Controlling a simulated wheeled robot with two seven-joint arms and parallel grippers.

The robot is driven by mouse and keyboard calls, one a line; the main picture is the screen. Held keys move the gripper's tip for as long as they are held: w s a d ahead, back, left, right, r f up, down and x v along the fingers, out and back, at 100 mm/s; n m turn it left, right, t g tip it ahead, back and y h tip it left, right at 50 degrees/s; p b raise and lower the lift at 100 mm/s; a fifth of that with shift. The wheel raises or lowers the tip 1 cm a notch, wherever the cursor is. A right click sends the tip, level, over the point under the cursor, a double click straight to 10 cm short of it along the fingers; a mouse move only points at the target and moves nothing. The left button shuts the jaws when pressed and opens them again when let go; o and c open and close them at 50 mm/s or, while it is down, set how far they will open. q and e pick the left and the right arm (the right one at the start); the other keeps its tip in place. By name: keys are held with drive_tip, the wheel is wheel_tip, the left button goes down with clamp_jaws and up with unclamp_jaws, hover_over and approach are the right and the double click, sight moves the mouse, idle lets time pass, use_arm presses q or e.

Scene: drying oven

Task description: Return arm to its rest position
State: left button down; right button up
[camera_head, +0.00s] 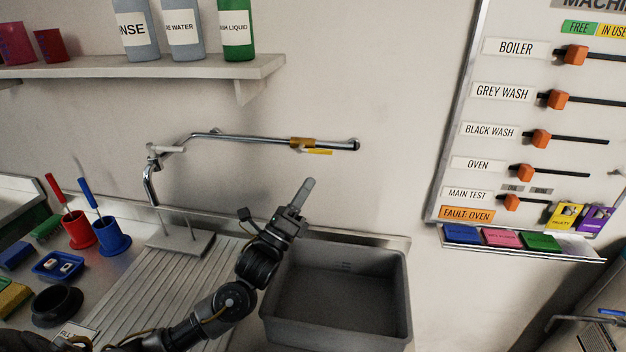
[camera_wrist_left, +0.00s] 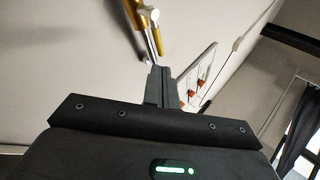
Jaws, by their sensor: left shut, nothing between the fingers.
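My left arm reaches in from the lower left over the ribbed drainboard. Its gripper (camera_head: 302,194) points up, above the back left edge of the grey sink (camera_head: 335,295). The fingers are together and hold nothing. In the left wrist view the gripper (camera_wrist_left: 161,84) also shows its fingers closed side by side. My right gripper is in neither view.
A red cup (camera_head: 79,229) and a blue cup (camera_head: 112,236) with brushes stand left of the drainboard (camera_head: 180,270). A shelf (camera_head: 160,70) with bottles hangs above. A machine board (camera_head: 450,150) with orange sliders and a tray hangs at right. The sink is empty.

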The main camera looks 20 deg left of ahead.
use_arm(q)
drive_tip(key=b+v, duration=0.1)
drive_tip(key=v, duration=0.3)
drive_tip(key=shift+s+a+f, duration=0.1)
drive_tip(key=shift+s+f, duration=0.15)
drive_tip(key=shift+s, duration=0.05)
